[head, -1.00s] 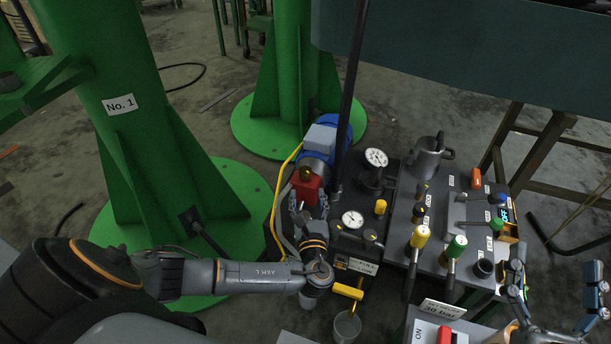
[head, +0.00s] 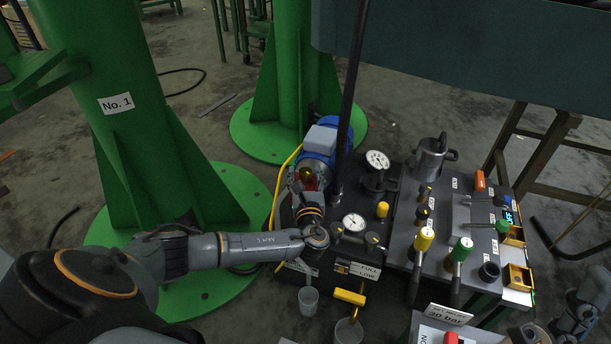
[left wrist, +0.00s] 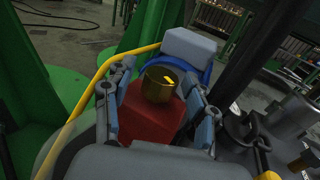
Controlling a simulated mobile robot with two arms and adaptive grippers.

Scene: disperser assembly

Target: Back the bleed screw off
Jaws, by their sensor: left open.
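A brass, slotted cylindrical screw (left wrist: 160,84), which I take to be the bleed screw, stands on top of a red block (left wrist: 150,115) in the left wrist view. In the head view the brass screw (head: 307,173) shows just beyond my left gripper, and the red block is mostly hidden. My left gripper (head: 308,186) is open. In the left wrist view its two fingers (left wrist: 158,100) stand on either side of the red block and screw; whether they touch is unclear. My right gripper (head: 578,312) is partly in view at the lower right corner, away from the screw.
A blue motor (head: 322,138) and a yellow hose (head: 277,190) lie close to the screw. A black upright pole (head: 347,120) stands just right of it. Pressure gauges (head: 353,222) and a lever panel (head: 440,205) are further right. A clear cup (head: 308,300) is below.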

